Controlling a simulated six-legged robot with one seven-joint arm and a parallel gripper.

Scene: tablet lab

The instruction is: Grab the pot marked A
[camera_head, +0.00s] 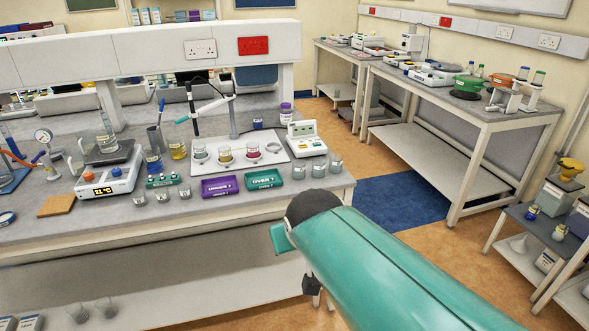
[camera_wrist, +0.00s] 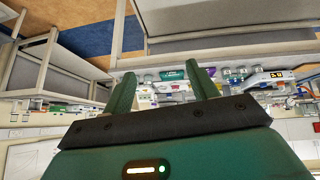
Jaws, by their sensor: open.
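Several small labelled glass pots stand on the lab bench (camera_head: 120,226). Three, holding coloured contents, are on a white board: a left pot (camera_head: 198,151), a middle pot (camera_head: 225,154) and a right pot (camera_head: 252,151). Clear pots stand right of the board, including one pot (camera_head: 319,167), and others at the bench's front, including one pot (camera_head: 162,195). I cannot read which is marked A. In the wrist view my gripper (camera_wrist: 160,70) is open, its two green fingers apart with nothing held between them. The bench items appear small beyond the fingers, in a tilted, inverted view.
A hotplate (camera_head: 108,181), a purple tray (camera_head: 220,187), a green tray (camera_head: 264,179) and a white instrument (camera_head: 306,139) crowd the bench. A side table (camera_head: 470,118) stands at right, with open floor (camera_head: 405,207) between.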

